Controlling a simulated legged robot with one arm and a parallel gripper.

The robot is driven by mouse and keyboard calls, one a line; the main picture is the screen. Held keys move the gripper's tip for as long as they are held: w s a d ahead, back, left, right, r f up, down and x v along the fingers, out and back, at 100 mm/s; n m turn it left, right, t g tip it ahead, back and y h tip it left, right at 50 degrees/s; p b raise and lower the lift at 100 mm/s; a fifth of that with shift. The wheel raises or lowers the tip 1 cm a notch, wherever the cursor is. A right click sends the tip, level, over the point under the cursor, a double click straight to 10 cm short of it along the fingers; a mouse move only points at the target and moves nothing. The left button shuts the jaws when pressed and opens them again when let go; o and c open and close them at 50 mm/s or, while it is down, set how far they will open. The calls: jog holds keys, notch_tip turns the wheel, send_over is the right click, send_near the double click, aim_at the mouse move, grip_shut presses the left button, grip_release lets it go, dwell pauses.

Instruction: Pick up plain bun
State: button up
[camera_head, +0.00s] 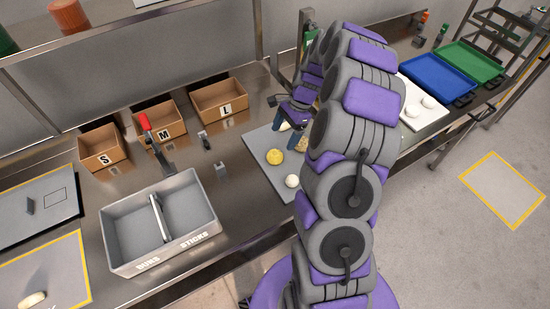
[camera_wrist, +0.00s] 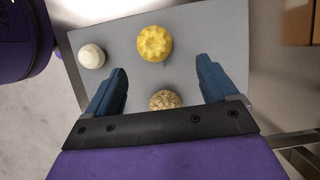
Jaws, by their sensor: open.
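A smooth white bun (camera_head: 292,181), which looks plain, lies on the near part of the grey board (camera_head: 262,157); it also shows at the upper left of the wrist view (camera_wrist: 91,56). A yellow ridged bun (camera_head: 275,157) lies beside it and shows at top centre in the wrist view (camera_wrist: 155,43). A speckled bun (camera_wrist: 165,99) lies between my gripper's blue fingers, partly hidden by the gripper's body. My gripper (camera_wrist: 162,72) is open and holds nothing. The white bun is outside the fingers, beyond the left one in the wrist view. My arm hides part of the board in the head view.
A grey two-part bin (camera_head: 208,232) marked BUNS and STICKS stands left of the board. Cardboard boxes S (camera_head: 103,158), M (camera_head: 176,133) and L (camera_head: 226,111) stand behind. A white tray (camera_head: 436,117) with pale round pieces, a blue tray (camera_head: 432,75) and a green tray (camera_head: 470,60) are right.

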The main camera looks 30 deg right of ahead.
aim_at(277, 152)
jog(key=x, duration=0.2)
jog(key=shift+a+f, duration=0.15)
jog(key=shift+a, duration=0.2)
jog(key=shift+s+d+f+b, duration=0.1)
jog(key=shift+d+f+b, duration=0.05)
jog(key=shift+f+b, duration=0.35)
jog(key=x, duration=0.1)
jog(key=b+x, duration=0.1)
jog(key=x, duration=0.2)
jog(key=shift+s+a+b, duration=0.3)
jog(key=shift+a, duration=0.15)
jog(key=shift+a+f, duration=0.15)
jog(key=shift+a, duration=0.05)
jog(key=shift+d, duration=0.4)
jog(key=c, duration=0.6)
jog(key=shift+a, duration=0.25)
jog(key=c, duration=0.6)
